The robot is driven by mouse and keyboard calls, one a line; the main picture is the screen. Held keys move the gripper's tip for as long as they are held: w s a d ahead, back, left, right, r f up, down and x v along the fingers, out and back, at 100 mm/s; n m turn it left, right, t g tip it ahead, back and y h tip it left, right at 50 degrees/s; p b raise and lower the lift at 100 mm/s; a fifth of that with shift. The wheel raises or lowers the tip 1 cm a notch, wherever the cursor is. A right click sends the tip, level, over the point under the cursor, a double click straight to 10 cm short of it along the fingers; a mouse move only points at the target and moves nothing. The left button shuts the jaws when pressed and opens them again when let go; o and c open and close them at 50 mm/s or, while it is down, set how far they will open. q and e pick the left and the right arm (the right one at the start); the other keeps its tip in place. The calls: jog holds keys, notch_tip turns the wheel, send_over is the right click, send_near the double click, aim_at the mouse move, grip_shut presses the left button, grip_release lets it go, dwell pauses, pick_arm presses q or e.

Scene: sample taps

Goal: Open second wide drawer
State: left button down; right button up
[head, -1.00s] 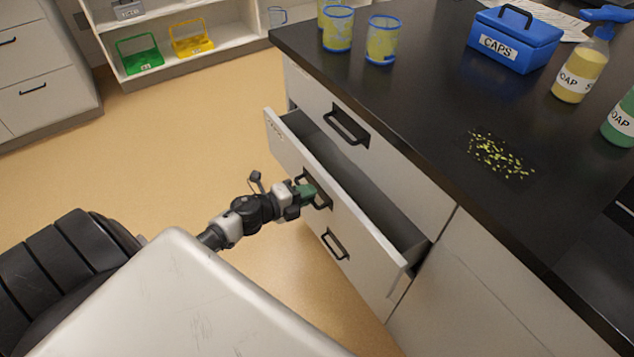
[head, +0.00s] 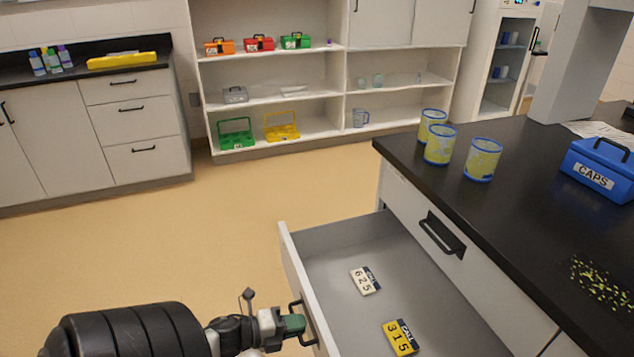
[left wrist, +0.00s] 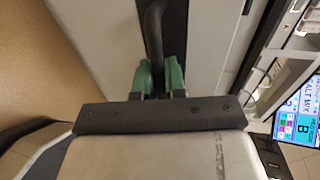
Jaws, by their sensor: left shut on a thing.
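The second wide drawer (head: 330,243) stands well out from the dark-topped counter, and its inside shows. A white tag marked 625 (head: 365,281) and a yellow tag marked 315 (head: 401,338) lie on its floor. My left gripper (head: 296,323) is at the drawer's black handle (head: 306,326). In the left wrist view the green fingers (left wrist: 161,76) are shut on the dark handle bar (left wrist: 155,35). The drawer above is closed, with its black handle (head: 441,235) showing. My right gripper is not in view.
The counter (head: 520,190) holds several yellow-and-blue cups (head: 440,145), a blue CAPS box (head: 600,170) and scattered yellow-green bits (head: 601,281). Open floor (head: 190,240) lies left of the drawer. Shelves (head: 290,95) with coloured boxes and baskets stand at the back.

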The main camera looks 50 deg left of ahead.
pick_arm(q)
jog(key=shift+f+v, duration=0.25)
jog(key=shift+v, duration=0.95)
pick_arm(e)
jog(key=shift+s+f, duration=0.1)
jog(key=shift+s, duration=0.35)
pick_arm(q)
jog(key=c, duration=1.2)
grip_release()
jog(key=v, duration=1.1)
jog(key=shift+f, duration=0.1)
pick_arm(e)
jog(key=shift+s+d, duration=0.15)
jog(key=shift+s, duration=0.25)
